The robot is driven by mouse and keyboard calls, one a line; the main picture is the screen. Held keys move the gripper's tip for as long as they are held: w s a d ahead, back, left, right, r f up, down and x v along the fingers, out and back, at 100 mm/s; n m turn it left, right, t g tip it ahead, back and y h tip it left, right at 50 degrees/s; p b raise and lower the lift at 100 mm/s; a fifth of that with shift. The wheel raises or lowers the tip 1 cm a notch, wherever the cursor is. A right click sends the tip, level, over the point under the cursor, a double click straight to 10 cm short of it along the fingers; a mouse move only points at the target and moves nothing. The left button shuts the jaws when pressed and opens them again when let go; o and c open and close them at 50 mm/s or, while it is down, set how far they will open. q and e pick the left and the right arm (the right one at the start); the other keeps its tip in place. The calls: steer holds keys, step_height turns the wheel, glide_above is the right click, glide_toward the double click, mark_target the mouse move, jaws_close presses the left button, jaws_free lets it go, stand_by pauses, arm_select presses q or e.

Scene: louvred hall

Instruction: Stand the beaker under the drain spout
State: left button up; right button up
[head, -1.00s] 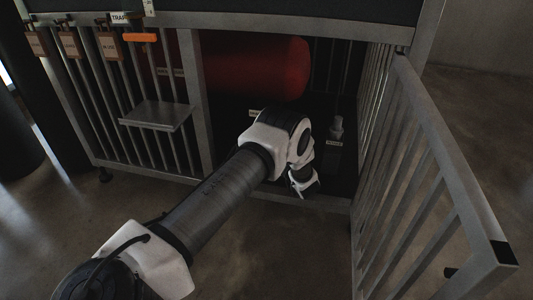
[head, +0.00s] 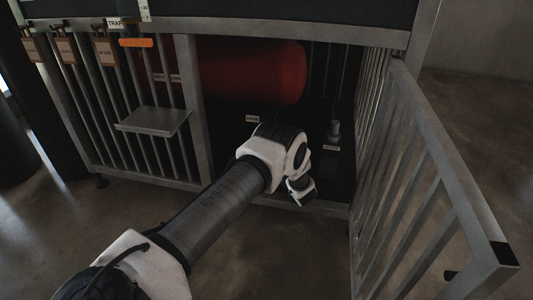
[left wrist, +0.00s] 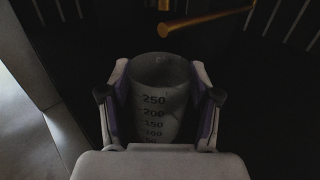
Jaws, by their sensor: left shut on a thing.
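The beaker (left wrist: 158,72) is a grey, see-through cup with dark volume marks. It is upright between the fingers of my left gripper (left wrist: 160,100), which is shut on it. A brass spout (left wrist: 205,19) is ahead of the beaker and above it in the left wrist view, its near end just beyond the rim in the picture. I cannot tell the gap between them. In the head view my left arm reaches into the open cabinet, and its wrist hides the fingers and beaker. My right gripper is not in view.
A red tank (head: 245,72) lies inside the cabinet, above my wrist. An open barred door (head: 430,180) stands at the right. A small grey fitting (head: 333,131) stands on the cabinet floor to the right. A small shelf (head: 152,121) juts out at the left.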

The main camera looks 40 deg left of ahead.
arm_select(q)
steer(key=o, duration=1.4)
steer(key=shift+f, duration=0.1)
steer(key=shift+o, duration=0.2)
steer(key=shift+s+d+p, duration=0.1)
steer(key=shift+d+p, duration=0.1)
steer(key=shift+p, duration=0.1)
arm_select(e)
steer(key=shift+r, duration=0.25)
arm_select(q)
steer(key=s+d+p, duration=0.2)
steer(key=d, duration=0.1)
steer(key=s+d+p, duration=0.3)
steer(key=shift+d, duration=0.15)
steer(key=shift+s+d, duration=0.15)
steer(key=shift+s, duration=0.05)
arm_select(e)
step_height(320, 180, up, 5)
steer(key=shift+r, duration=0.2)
